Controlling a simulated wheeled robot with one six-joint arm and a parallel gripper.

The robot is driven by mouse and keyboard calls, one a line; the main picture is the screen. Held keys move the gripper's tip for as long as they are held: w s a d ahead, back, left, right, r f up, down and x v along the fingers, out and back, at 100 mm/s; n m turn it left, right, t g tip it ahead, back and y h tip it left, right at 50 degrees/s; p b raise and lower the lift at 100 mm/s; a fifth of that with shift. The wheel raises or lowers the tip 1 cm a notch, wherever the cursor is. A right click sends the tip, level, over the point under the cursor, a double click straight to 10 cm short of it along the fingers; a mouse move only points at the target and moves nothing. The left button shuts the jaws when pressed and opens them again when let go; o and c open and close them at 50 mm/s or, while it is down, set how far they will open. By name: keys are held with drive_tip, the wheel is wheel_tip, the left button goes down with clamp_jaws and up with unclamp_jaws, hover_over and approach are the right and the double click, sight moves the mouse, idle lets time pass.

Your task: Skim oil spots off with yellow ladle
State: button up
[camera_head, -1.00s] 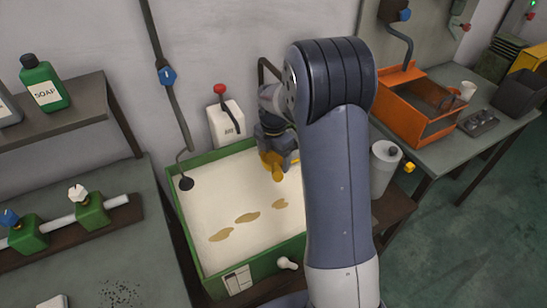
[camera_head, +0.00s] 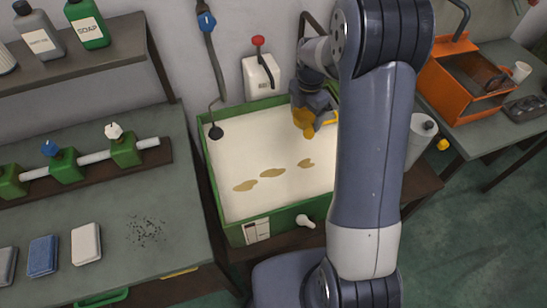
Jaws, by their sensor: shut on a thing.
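A green tank (camera_head: 216,205) holds a pale, milky liquid (camera_head: 250,145). Three brown oil spots lie on the liquid: a left one (camera_head: 245,186), a middle one (camera_head: 272,173) and a right one (camera_head: 306,163). My gripper (camera_head: 308,108) is over the back right part of the tank, shut on the yellow ladle (camera_head: 305,121). The ladle's lower part shows below the jaws. My arm hides the tank's right side, and I cannot tell whether the ladle touches the liquid.
A black round-ended rod (camera_head: 215,131) hangs over the tank's left back corner. A white box with a red knob (camera_head: 261,74) stands behind the tank. A white canister (camera_head: 421,135) and an orange basin (camera_head: 450,90) are at right. A bench with sponges (camera_head: 86,243) and valves (camera_head: 125,150) is at left.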

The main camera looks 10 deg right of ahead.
drive_tip(key=s+a+p, duration=0.1)
drive_tip(key=s+a, duration=0.5)
drive_tip(key=a, duration=0.6)
drive_tip(key=s+a+p, duration=0.1)
drive_tip(key=s+a, duration=0.5)
drive_tip(key=a, duration=0.6)
drive_tip(key=shift+f+b, duration=4.05)
drive_tip(key=shift+f, duration=2.05)
drive_tip(key=shift+w+d, duration=1.4)
drive_tip(key=shift+d, duration=4.9)
drive_tip(key=shift+w+d, duration=1.4)
drive_tip(key=shift+d, duration=4.9)
wheel_tip(320, 180, up, 12)
drive_tip(key=p, duration=0.9)
drive_tip(key=shift+r, duration=0.15)
